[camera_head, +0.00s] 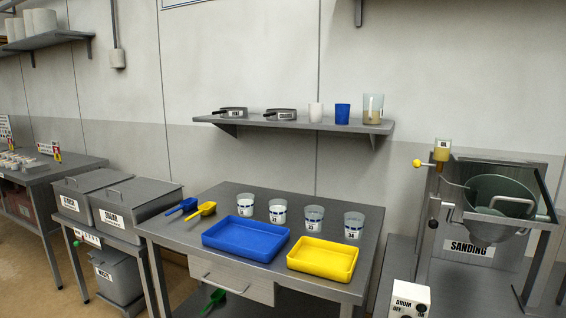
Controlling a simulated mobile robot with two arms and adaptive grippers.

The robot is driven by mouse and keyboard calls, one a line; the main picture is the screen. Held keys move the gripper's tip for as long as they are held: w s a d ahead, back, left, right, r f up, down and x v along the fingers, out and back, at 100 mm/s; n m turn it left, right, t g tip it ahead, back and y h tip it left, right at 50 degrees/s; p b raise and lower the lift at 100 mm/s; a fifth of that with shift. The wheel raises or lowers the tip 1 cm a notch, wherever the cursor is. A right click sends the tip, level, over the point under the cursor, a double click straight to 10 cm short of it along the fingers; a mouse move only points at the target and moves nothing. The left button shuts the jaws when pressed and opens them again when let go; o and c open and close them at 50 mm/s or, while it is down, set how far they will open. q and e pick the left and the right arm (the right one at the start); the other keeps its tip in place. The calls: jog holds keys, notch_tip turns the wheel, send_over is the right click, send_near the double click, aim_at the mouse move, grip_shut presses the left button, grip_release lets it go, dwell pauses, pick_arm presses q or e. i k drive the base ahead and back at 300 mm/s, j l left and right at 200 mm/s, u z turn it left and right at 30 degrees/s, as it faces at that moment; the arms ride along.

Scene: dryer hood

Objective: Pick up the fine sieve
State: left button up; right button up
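Two low, round, dark-handled pans that look like sieves stand on the grey wall shelf (300,124). The left sieve (233,112) is near the shelf's left end, and the right sieve (281,114) is beside it with a small gap. Each has a small white label on its front, too small to read, so I cannot tell which is the fine one. Each handle points left. Neither of my grippers is in view, and nothing touches the sieves.
A white cup (315,112), a blue cup (342,114) and a clear jug (373,108) share the shelf. Below, the table (180,235) holds a blue tray (246,239), a yellow tray (323,258), scoops and several tubs. The sanding drum (500,205) stands right.

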aim_at(225, 112)
jog(key=i+j+z, duration=0.15)
jog(key=i+j, duration=0.45)
jog(key=i+j+z, duration=0.1)
jog(key=i+j, duration=0.45)
jog(key=j, duration=0.25)
